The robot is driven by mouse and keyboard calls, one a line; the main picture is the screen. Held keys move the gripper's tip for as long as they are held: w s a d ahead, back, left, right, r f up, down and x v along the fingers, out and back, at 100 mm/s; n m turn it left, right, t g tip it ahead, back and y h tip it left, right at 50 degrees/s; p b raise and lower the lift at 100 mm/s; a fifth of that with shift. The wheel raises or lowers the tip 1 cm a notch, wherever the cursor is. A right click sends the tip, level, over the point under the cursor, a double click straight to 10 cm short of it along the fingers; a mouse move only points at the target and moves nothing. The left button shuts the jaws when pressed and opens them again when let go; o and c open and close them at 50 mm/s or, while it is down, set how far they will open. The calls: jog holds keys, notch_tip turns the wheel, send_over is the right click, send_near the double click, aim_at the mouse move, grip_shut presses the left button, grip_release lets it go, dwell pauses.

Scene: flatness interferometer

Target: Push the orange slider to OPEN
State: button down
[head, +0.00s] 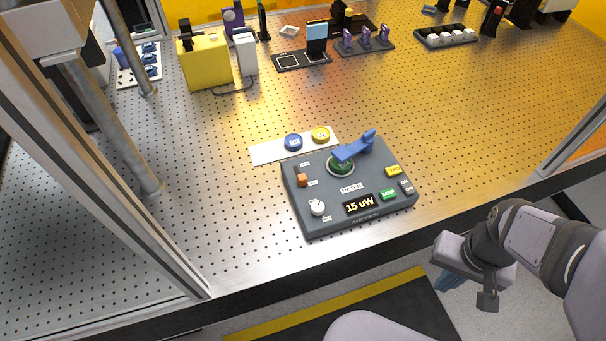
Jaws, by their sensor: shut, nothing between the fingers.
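The orange slider (302,180) sits on the left part of a dark grey meter panel (330,210) on the perforated table. Small labels stand above it and to its right, too small to read. My gripper (452,282) is at the lower right, beyond the table's front edge and well apart from the panel. Its blue fingers are partly hidden behind my wrist; they are shut and hold nothing.
The panel also bears a blue lever (355,147), a white knob (318,208), a green button (388,194), a yellow button (393,171) and a display (359,204) reading 15 uW. Blue (293,142) and yellow (320,135) round pieces lie behind it. Metal posts (115,120) stand at left.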

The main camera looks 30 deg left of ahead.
jog(key=c, duration=1.7)
grip_release()
jog(key=shift+w+a+r, duration=0.1)
jog(key=shift+w, duration=0.1)
jog(key=w+a+r+n, duration=0.45)
jog(key=w+a, duration=0.65)
jog(key=a, duration=0.3)
jog(key=a+r, duration=0.1)
jog(key=a, duration=0.3)
jog(key=a+r+n, duration=0.1)
jog(key=a, duration=0.3)
jog(key=w+a+r+n+p, duration=0.1)
jog(key=a, duration=0.3)
jog(key=shift+w+a+n, duration=0.1)
jog(key=shift+a+n, duration=0.15)
jog(key=r+n, duration=0.2)
send_over(302, 177)
jog(key=shift+f, duration=0.2)
jog(key=shift+w+f+p, duration=0.1)
jog(key=shift+f+p, duration=1.1)
jog(key=shift+f, duration=2.45)
